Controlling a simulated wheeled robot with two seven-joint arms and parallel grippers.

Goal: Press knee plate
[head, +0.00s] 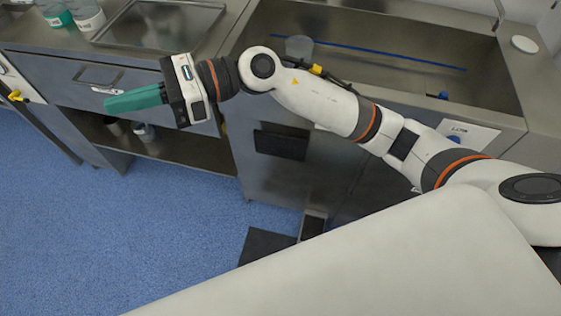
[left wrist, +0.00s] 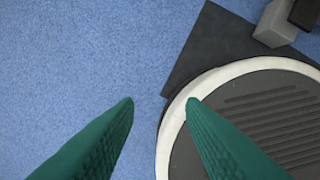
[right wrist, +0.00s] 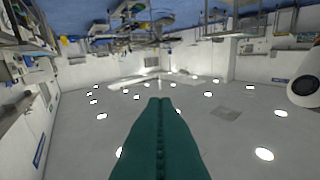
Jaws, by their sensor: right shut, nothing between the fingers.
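A dark rectangular plate (head: 281,143), which looks like the knee plate, sits on the front of the steel sink cabinet, below the basin. My right gripper (head: 108,104) is shut and empty. It points left in front of the drawer, above and well left of the plate, and touches nothing that I can see. Its closed green fingers also show in the right wrist view (right wrist: 160,102), which faces the ceiling. My left gripper (left wrist: 160,102) is open and empty, with its fingers apart over the blue floor. It is not in the head view.
The steel sink (head: 400,60) fills the upper right. A counter with a tray (head: 158,22) and containers (head: 88,14) is at the upper left, with an open shelf (head: 175,148) below. A dark floor mat (head: 264,245) lies by the cabinet. The blue floor at left is clear.

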